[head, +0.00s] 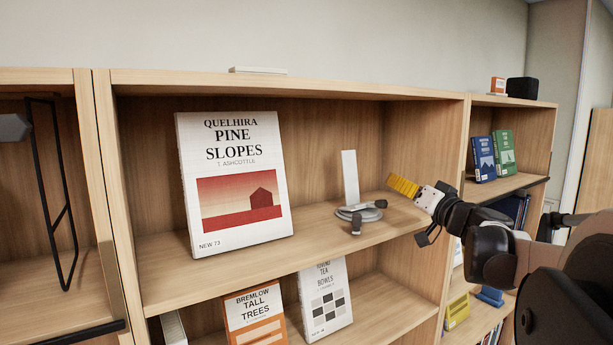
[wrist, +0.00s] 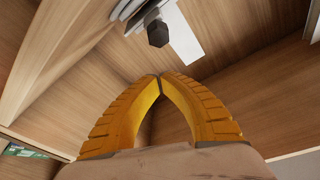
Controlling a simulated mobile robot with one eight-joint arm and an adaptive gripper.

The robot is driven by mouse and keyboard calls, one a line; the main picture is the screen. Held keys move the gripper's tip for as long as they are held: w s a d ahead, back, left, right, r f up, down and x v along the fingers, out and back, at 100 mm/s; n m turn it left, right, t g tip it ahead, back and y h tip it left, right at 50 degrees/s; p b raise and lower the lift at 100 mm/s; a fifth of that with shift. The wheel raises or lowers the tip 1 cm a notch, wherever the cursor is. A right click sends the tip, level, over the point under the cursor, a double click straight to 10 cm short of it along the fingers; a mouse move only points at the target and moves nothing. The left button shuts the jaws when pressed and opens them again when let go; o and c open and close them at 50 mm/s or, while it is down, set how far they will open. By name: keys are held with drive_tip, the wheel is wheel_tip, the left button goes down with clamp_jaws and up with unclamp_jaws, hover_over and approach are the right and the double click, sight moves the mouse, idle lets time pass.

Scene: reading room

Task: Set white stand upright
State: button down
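A white stand (head: 349,176) is on the middle shelf, right of the large book. Its flat narrow panel points up in the head view, leaning slightly. The white panel also shows at the top of the wrist view (wrist: 186,38). A grey looped item with dark ends (head: 362,211) lies at the panel's foot; I cannot tell whether it is joined to the stand. My gripper (head: 392,182) is right of the stand and apart from it. Its yellow fingers meet at the tips in the wrist view (wrist: 160,77), with nothing between them.
A large white book, Pine Slopes (head: 236,180), stands left of the stand. The shelf board (head: 310,230) is clear in front between them. The bookcase's right upright (head: 455,150) is close to my arm. More books (head: 325,298) stand on the shelf below.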

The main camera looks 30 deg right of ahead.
drive_tip(key=shift+s+a+f, duration=0.25)
drive_tip(key=shift+a+f, duration=0.2)
drive_tip(key=shift+f, duration=0.1)
drive_tip(key=shift+s+a+f, duration=0.25)
drive_tip(key=shift+a+f, duration=0.15)
drive_tip(key=shift+f, duration=0.15)
drive_tip(key=shift+w+d+f, duration=0.1)
drive_tip(key=shift+f, duration=0.15)
